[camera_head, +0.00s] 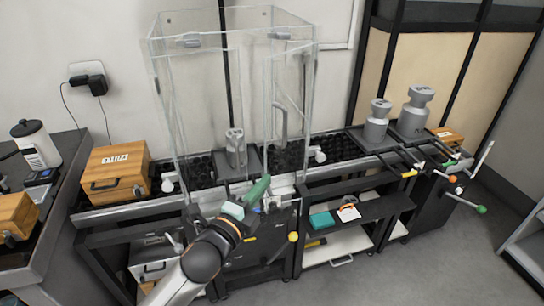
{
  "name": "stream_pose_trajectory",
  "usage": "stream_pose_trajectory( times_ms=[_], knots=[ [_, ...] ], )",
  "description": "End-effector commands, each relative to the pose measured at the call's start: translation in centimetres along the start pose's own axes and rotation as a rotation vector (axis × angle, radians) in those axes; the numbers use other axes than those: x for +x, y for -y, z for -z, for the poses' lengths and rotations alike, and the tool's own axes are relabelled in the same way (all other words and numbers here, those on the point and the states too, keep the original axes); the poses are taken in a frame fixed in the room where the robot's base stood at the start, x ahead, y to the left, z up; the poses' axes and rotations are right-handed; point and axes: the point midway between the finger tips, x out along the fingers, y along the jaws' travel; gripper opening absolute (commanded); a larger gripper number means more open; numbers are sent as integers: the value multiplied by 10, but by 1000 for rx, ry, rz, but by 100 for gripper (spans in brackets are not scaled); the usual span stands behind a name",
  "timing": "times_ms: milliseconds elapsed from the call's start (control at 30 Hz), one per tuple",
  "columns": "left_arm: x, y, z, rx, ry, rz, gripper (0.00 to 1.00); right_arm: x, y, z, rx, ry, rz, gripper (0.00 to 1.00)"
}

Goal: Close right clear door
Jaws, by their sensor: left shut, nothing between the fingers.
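A tall clear case (205,85) stands on the weighing table around a grey metal weight (236,148). The right clear door (292,85) is a transparent panel on the case's right side, with a curved grey handle (281,121). The panel edges overlap, so I cannot tell its exact angle. My left gripper (265,187) is low in front of the case, below the handle and apart from it. It is shut and empty. My right gripper is not in view.
Wooden boxes (116,175) sit at the left. Two larger weights (412,115) stand on the table at the right. White knobs (319,156) flank the case. Lower shelves (345,240) and a lever with a green ball (481,210) are in front at the right.

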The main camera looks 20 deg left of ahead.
Motion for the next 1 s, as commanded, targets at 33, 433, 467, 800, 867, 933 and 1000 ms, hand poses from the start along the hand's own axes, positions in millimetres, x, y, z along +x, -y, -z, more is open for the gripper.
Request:
stream_pose_trajectory(
  times_ms=[33,433,467,800,867,933,1000],
  knots=[
    [10,2,0,-1,0,2,0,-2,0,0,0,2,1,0],
    [81,1,1,-6,-1,0,0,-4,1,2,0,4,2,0],
    [83,1,-5,-1,1,-2,0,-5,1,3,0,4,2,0],
    [89,0,-38,-4,0,-1,0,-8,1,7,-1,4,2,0],
    [89,0,-39,-5,0,-1,0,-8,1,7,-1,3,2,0],
    [89,0,-39,-5,0,-1,0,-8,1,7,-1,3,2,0],
    [89,-1,-39,-5,0,-1,0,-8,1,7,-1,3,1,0]
  ],
)
